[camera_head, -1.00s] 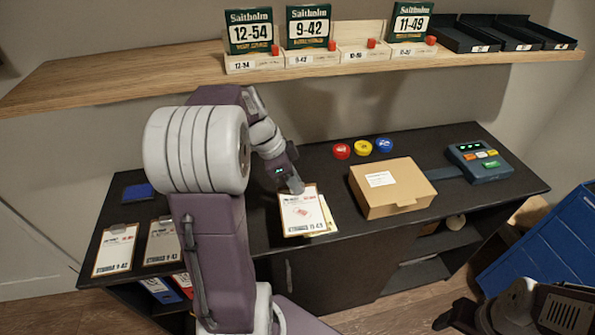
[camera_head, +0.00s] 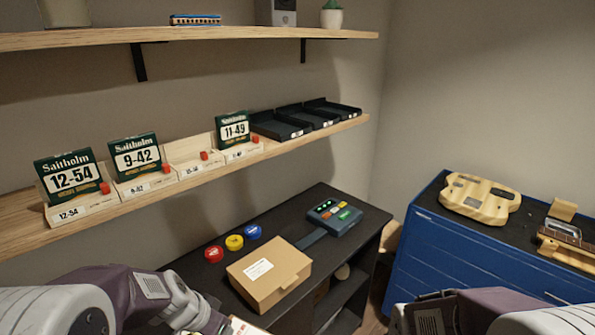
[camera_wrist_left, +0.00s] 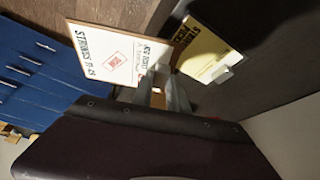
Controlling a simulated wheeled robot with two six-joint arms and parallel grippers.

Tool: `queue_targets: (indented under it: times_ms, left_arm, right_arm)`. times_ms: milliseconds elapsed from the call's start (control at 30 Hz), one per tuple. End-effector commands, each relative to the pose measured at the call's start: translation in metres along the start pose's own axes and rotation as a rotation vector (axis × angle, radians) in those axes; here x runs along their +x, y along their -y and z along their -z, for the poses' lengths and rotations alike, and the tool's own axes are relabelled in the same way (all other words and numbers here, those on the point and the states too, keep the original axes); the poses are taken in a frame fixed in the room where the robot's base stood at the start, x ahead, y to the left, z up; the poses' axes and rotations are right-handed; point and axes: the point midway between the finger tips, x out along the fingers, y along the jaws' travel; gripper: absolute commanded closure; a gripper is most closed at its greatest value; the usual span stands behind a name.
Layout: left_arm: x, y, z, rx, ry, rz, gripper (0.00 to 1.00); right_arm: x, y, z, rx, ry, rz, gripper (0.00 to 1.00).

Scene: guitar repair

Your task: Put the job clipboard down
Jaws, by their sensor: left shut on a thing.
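The job clipboard (camera_wrist_left: 112,55) is a white sheet marked with strings lettering and a red stamp. My left gripper (camera_wrist_left: 160,92) is shut on its edge in the left wrist view. In the head view only a sliver of the clipboard (camera_head: 246,327) shows at the bottom edge, beside my left wrist. A yellow sheet with a clip (camera_wrist_left: 210,48) is next to the clipboard over the dark worktop. I cannot tell whether the clipboard touches the worktop. My right arm shows at the bottom right of the head view, but its gripper is out of frame.
A cardboard box (camera_head: 268,275) sits on the black bench (camera_head: 330,262), with red, yellow and blue round items behind it. A keypad device (camera_head: 335,217) stands at the far end. A blue cabinet (camera_head: 460,275) carries guitar parts. A shelf (camera_head: 190,183) runs above.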

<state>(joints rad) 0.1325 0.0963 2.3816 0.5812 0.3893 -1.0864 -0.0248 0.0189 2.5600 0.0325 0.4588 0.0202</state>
Motion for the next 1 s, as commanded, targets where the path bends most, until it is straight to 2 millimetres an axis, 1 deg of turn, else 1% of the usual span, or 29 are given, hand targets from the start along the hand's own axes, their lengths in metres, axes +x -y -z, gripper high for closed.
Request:
queue_targets:
  times_ms: [100, 200, 567, 767, 833, 900, 967, 1000]
  left_arm:
    - [0.000, 0.009, 0.006, -0.076, -0.003, 0.034, 1.00]
    - [0.000, 0.012, 0.008, -0.115, -0.002, 0.050, 1.00]
    - [0.000, 0.012, 0.008, -0.141, -0.002, 0.060, 1.00]
    - [-0.002, 0.012, 0.009, -0.241, -0.004, 0.103, 1.00]
    - [-0.005, 0.016, 0.015, -0.282, -0.004, 0.120, 1.00]
    - [-0.008, 0.024, 0.022, -0.329, -0.004, 0.140, 1.00]
    - [-0.013, 0.039, 0.029, -0.389, -0.006, 0.165, 1.00]
    - [-0.017, 0.052, 0.032, -0.434, -0.004, 0.183, 1.00]
  right_arm:
    - [0.000, 0.000, 0.000, 0.000, 0.000, 0.000, 0.35]
    - [0.000, 0.000, 0.000, 0.000, 0.000, 0.000, 0.35]
    - [0.000, 0.000, 0.000, 0.000, 0.000, 0.000, 0.35]
    - [0.000, 0.000, 0.000, 0.000, 0.000, 0.000, 0.35]
    - [0.000, 0.000, 0.000, 0.000, 0.000, 0.000, 0.35]
    - [0.000, 0.000, 0.000, 0.000, 0.000, 0.000, 0.35]
    - [-0.002, 0.000, 0.000, 0.000, 0.000, 0.000, 0.35]
    - [-0.004, 0.000, 0.000, 0.000, 0.000, 0.000, 0.35]
